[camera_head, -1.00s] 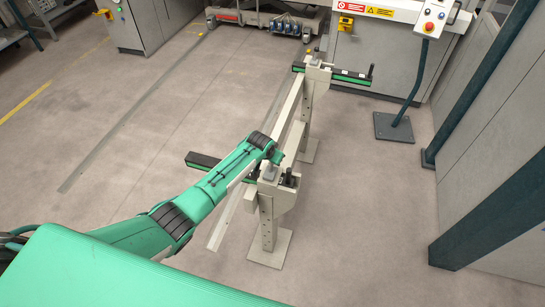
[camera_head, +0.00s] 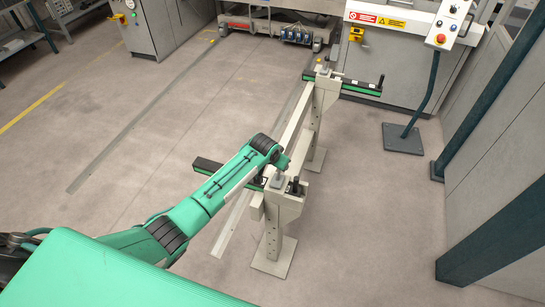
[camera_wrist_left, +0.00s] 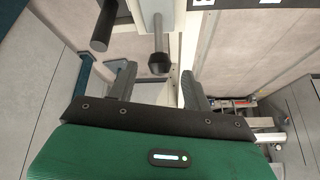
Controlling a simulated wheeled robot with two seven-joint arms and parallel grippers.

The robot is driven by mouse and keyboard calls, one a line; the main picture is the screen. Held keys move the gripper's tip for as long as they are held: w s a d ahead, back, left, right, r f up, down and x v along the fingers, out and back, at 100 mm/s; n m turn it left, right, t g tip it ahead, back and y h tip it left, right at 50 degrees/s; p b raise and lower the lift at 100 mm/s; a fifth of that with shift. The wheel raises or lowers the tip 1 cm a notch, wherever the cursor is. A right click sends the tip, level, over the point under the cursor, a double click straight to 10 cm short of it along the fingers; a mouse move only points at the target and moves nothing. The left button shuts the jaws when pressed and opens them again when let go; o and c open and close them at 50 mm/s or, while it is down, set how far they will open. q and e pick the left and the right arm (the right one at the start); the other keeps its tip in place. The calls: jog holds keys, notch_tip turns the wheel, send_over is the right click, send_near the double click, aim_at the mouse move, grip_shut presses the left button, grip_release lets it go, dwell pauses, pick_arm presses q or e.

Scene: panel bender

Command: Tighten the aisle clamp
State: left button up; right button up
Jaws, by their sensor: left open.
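Two pale upright stands carry long rails: a near stand (camera_head: 284,210) and a far stand (camera_head: 324,95). The near stand has a small dark upright handle (camera_head: 297,185) on top. I cannot tell from labels which clamp is the aisle one. In the left wrist view my left gripper (camera_wrist_left: 158,76) is open. A black knob on a stem (camera_wrist_left: 159,58) lies between the fingertips in the picture, with no visible contact. A thicker black handle (camera_wrist_left: 104,27) is to its left. My right gripper is out of view.
A control pedestal (camera_head: 415,95) on a dark floor plate stands at the right, with dark posts (camera_head: 500,225) and grey panels. The far stand's green and black arm (camera_head: 360,88) sticks out rightward. Floor left of the stands is clear.

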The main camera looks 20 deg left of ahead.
pick_arm(q)
jog(key=d+b+v, duration=0.1)
jog(key=v, duration=0.7)
jog(key=shift+s+a+r, duration=0.3)
jog(key=shift+a+r, duration=0.05)
jog(key=shift+a, duration=0.1)
